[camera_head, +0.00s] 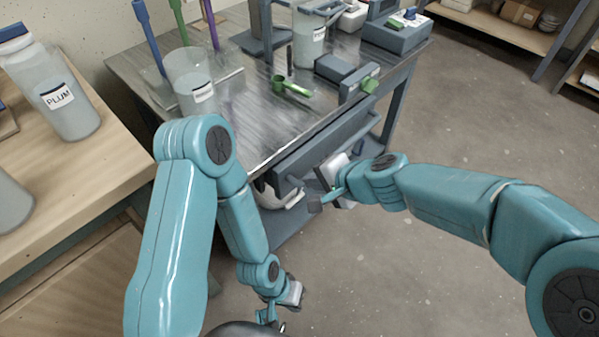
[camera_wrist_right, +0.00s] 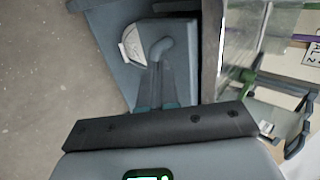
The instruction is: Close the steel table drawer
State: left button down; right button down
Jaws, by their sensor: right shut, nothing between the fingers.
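The steel table (camera_head: 262,125) stands ahead, with a bright metal top. The grey-blue drawer front (camera_head: 335,143) runs along its near side, under the top's edge. How far out the drawer stands is hard to tell. My right gripper (camera_head: 318,203) is shut and empty, low in front of the drawer side; I cannot tell whether it touches anything. In the right wrist view its dark bar crosses the picture, with the table's metal top (camera_wrist_right: 240,45) on the right and a grey-blue surface beyond. My left gripper (camera_head: 272,312) hangs low near the bottom; its jaws are unclear.
A green scoop (camera_head: 291,87), a clear container (camera_head: 190,80) and grey-blue equipment (camera_head: 395,33) stand on the steel table. A wooden bench at left holds a PLUM jar (camera_head: 55,95). A white object (camera_head: 283,197) shows under the table. Open floor (camera_head: 440,130) lies at right.

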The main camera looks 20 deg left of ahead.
aim_at(290, 170)
jog(key=shift+w+a+f+p, duration=0.1)
jog(key=shift+w+a+p, duration=0.2)
jog(key=shift+a, duration=0.4)
jog(key=shift+w+a+r+p, duration=0.1)
jog(key=shift+w+a+p, duration=0.15)
jog(key=shift+a, duration=0.4)
jog(key=shift+w+a+f+p, duration=0.1)
jog(key=shift+w+a+p, duration=0.2)
jog(key=shift+a, duration=0.4)
